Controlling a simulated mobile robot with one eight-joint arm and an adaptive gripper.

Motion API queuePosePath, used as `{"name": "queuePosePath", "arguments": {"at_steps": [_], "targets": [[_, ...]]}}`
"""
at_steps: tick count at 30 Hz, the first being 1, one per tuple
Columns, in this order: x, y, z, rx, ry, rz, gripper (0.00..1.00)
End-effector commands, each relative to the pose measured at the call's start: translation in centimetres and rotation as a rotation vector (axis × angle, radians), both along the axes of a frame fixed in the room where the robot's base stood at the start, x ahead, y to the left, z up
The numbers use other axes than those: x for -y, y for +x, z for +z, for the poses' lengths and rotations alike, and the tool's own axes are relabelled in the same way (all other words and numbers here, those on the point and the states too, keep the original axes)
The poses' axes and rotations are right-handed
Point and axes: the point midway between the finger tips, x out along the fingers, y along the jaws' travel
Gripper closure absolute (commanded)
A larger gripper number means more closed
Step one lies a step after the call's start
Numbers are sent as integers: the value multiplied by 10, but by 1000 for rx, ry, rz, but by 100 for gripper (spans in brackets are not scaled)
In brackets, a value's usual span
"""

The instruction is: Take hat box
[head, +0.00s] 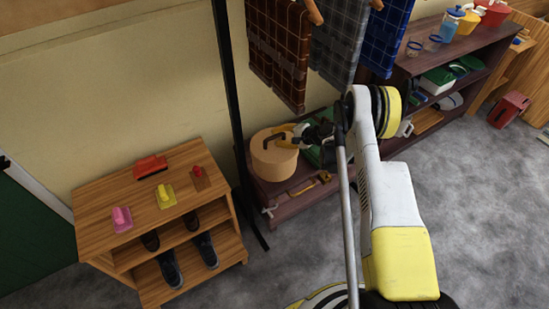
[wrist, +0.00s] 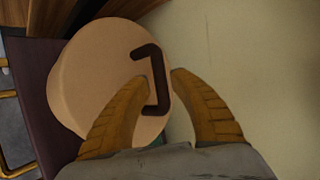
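The hat box is a round tan box with a dark handle on its lid. In the head view the hat box (head: 272,160) stands on the low end of a dark shelf, below hanging cloths. In the wrist view the hat box (wrist: 85,75) fills the left half, with its dark handle (wrist: 160,80) near the fingertips. My gripper (head: 279,140) is over the lid at the handle. In the wrist view my gripper (wrist: 155,75) shows two yellow-brown fingers, spread apart with the handle between or just below them. I cannot tell whether they touch it.
A dark shelf (head: 273,199) carries a hammer (head: 325,177) and green items beside the box. Checked cloths (head: 277,45) hang above on a rack with a black post (head: 232,100). A wooden shoe stand (head: 140,225) is at left. Grey floor (head: 480,210) is free at right.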

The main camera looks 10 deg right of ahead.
Motion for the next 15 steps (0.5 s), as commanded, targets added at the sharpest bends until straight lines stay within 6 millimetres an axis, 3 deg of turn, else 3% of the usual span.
{"name": "queuePosePath", "arguments": {"at_steps": [2,9,12,15], "targets": [[-7,7,-9,0,0,1,73],[-9,9,-7,0,0,0,73],[-9,9,-7,0,0,0,100],[-9,9,-7,0,0,0,100]]}}
